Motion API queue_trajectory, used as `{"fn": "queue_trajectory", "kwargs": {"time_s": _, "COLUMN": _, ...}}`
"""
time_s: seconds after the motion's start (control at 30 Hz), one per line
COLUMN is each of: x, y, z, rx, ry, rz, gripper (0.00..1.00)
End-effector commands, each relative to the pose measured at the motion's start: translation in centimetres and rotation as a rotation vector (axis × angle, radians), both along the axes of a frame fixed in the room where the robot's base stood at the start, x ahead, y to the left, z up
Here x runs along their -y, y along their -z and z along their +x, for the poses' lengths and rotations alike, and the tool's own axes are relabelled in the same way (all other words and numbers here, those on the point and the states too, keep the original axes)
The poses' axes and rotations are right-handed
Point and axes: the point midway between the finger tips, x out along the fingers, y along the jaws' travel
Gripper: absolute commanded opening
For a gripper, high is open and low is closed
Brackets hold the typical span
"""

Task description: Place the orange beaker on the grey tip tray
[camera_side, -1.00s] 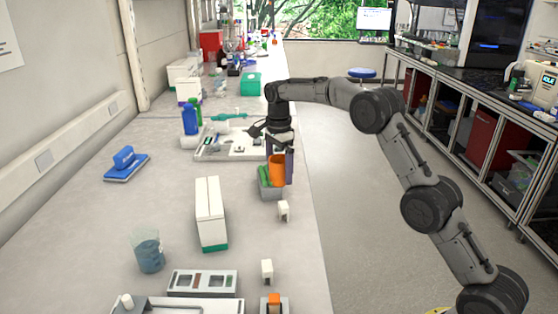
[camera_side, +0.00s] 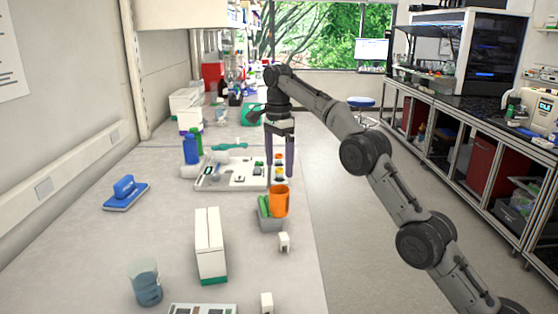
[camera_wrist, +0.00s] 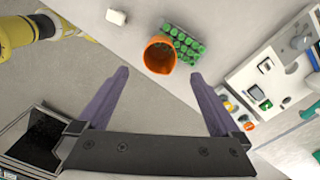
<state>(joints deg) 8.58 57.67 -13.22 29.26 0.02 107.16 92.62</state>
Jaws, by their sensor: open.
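The orange beaker (camera_side: 279,201) stands about upright at the right part of the small grey tip tray (camera_side: 271,224), with the green tips beside it on the left. In the wrist view the beaker (camera_wrist: 152,58) shows its open mouth and overlaps one end of the green tips (camera_wrist: 186,45). Its base is hidden, so I cannot tell exactly how it sits on the tray. My gripper (camera_side: 280,174) is open and empty, above and behind the beaker in the side view. Its two fingers, wide apart, also show in the wrist view (camera_wrist: 160,76), clear of the beaker.
A tall white box (camera_side: 209,243) stands left of the tray, and a small white block (camera_side: 284,242) just in front. A white board with small parts (camera_side: 225,175) lies behind. A glass beaker of blue liquid (camera_side: 146,284) is at front left. The bench's right edge is close.

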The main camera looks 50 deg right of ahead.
Motion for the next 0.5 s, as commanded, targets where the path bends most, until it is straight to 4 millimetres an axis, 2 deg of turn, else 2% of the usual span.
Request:
{"fn": "queue_trajectory", "kwargs": {"time_s": 0.33, "x": -0.1, "y": -0.7, "z": -0.2, "rx": 0.004, "ry": -0.010, "rz": -0.001, "gripper": 1.00}}
{"fn": "queue_trajectory", "kwargs": {"time_s": 0.5, "x": -0.9, "y": -3.4, "z": -1.7, "rx": 0.042, "ry": -0.128, "rz": -0.006, "gripper": 1.00}}
